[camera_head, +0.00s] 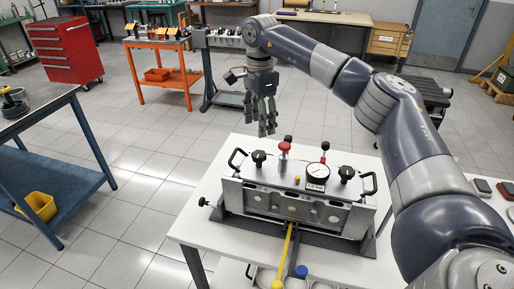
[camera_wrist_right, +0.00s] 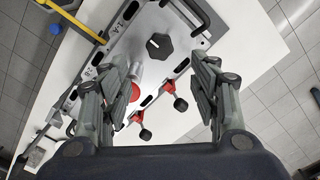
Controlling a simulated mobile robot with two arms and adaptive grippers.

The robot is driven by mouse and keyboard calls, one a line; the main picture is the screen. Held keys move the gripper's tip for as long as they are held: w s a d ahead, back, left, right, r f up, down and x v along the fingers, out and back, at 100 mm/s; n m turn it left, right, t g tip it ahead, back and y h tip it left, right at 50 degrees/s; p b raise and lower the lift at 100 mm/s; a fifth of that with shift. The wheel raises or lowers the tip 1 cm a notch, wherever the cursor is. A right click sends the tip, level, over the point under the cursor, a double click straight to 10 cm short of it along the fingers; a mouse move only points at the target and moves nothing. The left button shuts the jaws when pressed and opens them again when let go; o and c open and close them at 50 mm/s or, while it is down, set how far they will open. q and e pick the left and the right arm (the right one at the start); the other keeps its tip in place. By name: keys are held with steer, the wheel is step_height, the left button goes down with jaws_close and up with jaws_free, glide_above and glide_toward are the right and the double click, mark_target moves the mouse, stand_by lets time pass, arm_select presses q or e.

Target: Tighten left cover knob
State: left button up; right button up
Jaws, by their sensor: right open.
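The left cover knob (camera_head: 259,157) is a black lobed knob at the left end of the metal cover fixture (camera_head: 290,205). In the right wrist view, what appears to be the same knob (camera_wrist_right: 159,46) shows from above with a white mark. It lies just beyond the fingertips, roughly centred between them. My right gripper (camera_head: 262,128) hangs fingers down, above and behind the left knob, apart from it. The wrist view shows its fingers (camera_wrist_right: 168,75) spread wide with nothing between them. A similar right knob (camera_head: 346,173) stands at the other end. My left gripper is out of view.
A red knob (camera_head: 284,147) and a dial gauge (camera_head: 317,171) stand between the two black knobs. Black side handles (camera_head: 238,157) rise at the fixture's ends. A yellow bar (camera_head: 287,245) sticks out in front. The white table (camera_head: 215,200) has bare room left of the fixture.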

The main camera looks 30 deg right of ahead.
mark_target(259, 154)
step_height(259, 154, down, 9)
steer(key=shift+f+p, duration=0.15)
steer(key=shift+p, duration=1.1)
steer(key=shift+f, duration=0.6)
steer(key=c, duration=1.1)
